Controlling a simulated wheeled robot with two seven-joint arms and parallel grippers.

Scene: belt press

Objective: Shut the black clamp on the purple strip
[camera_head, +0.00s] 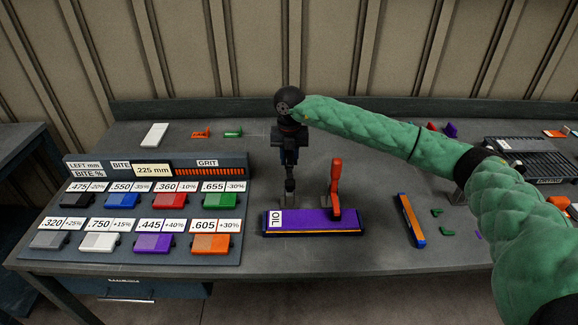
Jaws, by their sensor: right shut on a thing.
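The purple strip (308,219) lies across the front middle of the bench, with a white "OIL" label at its left end. My right gripper (290,182) points down just behind the left part of the strip. It is shut on a dark upright piece, which looks like the black clamp (291,199); the gripper hides much of it, and I cannot tell how far its lever is turned. A red clamp (336,187) stands at the strip's right part with its handle upright. My left gripper is not in view.
A panel (150,250) with several coloured blocks and number labels stands at left. An orange and blue bar (410,220) lies right of the strip. A dark ribbed device (530,160) sits at far right. My green right arm spans the right side.

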